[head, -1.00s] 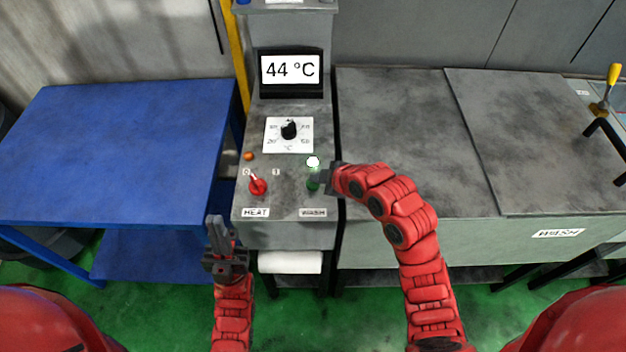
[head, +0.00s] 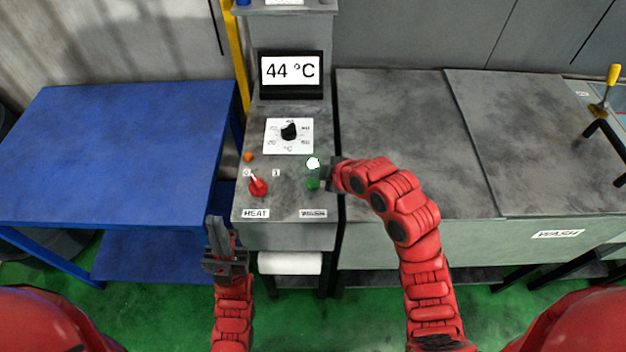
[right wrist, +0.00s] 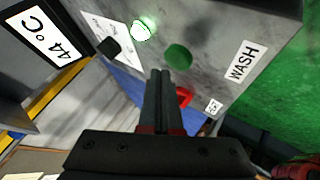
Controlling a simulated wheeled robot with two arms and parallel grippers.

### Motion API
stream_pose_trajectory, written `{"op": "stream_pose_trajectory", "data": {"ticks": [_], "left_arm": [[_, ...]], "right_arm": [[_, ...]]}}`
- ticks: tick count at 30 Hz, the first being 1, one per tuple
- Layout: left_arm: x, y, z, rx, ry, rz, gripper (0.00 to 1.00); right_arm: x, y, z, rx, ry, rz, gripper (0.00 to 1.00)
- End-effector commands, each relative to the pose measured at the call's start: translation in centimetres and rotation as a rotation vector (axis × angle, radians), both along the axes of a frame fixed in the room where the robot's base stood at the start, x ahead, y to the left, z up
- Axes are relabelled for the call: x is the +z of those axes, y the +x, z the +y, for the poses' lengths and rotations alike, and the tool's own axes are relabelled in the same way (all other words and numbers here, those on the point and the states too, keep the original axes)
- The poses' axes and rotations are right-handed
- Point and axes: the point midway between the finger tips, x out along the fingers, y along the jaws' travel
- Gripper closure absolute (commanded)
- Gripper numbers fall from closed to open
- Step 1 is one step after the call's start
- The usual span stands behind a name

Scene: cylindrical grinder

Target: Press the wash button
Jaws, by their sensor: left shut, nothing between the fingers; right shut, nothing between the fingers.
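The round green wash button (head: 313,184) is on the grey control panel, above the WASH label (head: 313,213). In the right wrist view the green button (right wrist: 179,57) shows just beyond the fingertips. My right gripper (head: 322,175) is shut and empty, close to the button's right side; I cannot tell whether it touches. Its closed fingers (right wrist: 160,75) show in the wrist view. A white lit lamp (head: 313,163) with a green edge sits above the button. My left gripper (head: 216,222) is shut and empty, low in front of the panel's left edge.
The panel also has a red heat switch (head: 258,186), a small orange lamp (head: 248,157), a black dial (head: 289,131) and a display (head: 290,70) reading 44 °C. A blue table (head: 110,150) stands left, and a grey wash cabinet (head: 400,150) stands right.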

Motion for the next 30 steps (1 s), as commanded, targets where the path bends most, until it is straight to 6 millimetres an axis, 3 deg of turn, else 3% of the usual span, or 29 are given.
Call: {"op": "stream_pose_trajectory", "data": {"ticks": [8, 21, 30], "left_arm": [[0.2, 0.0, 0.0, 0.0, 0.0, 0.0, 1.0], [1.1, 0.0, 0.0, 0.0, 0.0, 0.0, 1.0], [1.1, 0.0, 0.0, 0.0, 0.0, 0.0, 1.0]], "right_arm": [[0.6, 0.0, 0.0, 0.001, 0.0, -0.001, 1.0], [4.7, 0.0, 0.0, 0.001, -0.001, 0.0, 1.0], [5.0, 0.0, 0.0, 0.001, 0.0, 0.001, 1.0]]}}
